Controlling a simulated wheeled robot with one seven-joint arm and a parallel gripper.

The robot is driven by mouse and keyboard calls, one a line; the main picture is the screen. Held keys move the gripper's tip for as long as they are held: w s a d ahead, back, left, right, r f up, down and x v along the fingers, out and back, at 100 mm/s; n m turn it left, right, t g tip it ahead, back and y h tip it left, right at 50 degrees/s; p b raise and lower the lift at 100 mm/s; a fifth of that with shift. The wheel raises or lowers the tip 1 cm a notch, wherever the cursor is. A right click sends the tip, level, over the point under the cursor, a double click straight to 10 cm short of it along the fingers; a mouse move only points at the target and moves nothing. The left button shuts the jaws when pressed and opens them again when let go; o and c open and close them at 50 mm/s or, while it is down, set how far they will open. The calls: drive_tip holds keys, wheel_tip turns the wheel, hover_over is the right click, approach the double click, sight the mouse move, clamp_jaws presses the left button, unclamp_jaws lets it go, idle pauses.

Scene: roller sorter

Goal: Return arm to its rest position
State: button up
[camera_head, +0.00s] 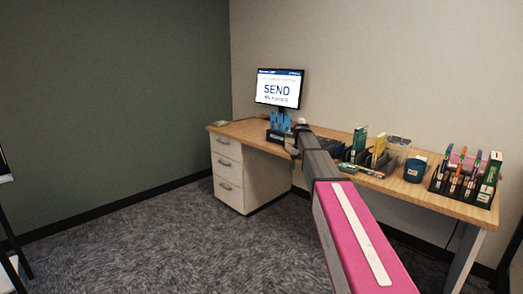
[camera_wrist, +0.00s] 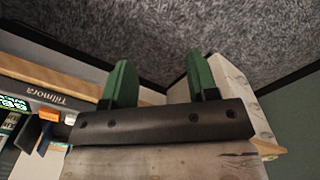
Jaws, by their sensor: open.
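My arm, with a pink and white link, reaches from the bottom of the head view toward the desk (camera_head: 240,131). Its far end is beside the blue items on the desk, and the fingers are not clear there. In the wrist view my gripper (camera_wrist: 160,75) shows two green fingers, spread apart. No object shows between them; they are seen against the desk edge and grey carpet.
The desk holds a monitor (camera_head: 279,88) reading SEND, a blue item holder (camera_head: 279,124), a blue cup (camera_head: 415,170) and a dark organizer (camera_head: 462,190) with pens. White drawers (camera_head: 228,176) stand under its left end. The carpet (camera_head: 170,235) at left is clear.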

drive_tip(key=s+f, duration=0.7)
drive_tip(key=s, duration=0.5)
drive_tip(key=s+f, duration=0.8)
drive_tip(key=s, duration=0.5)
drive_tip(key=s+f, duration=0.7)
drive_tip(key=s, duration=0.5)
drive_tip(key=shift+s+f, duration=0.35)
drive_tip(key=shift+s, duration=0.05)
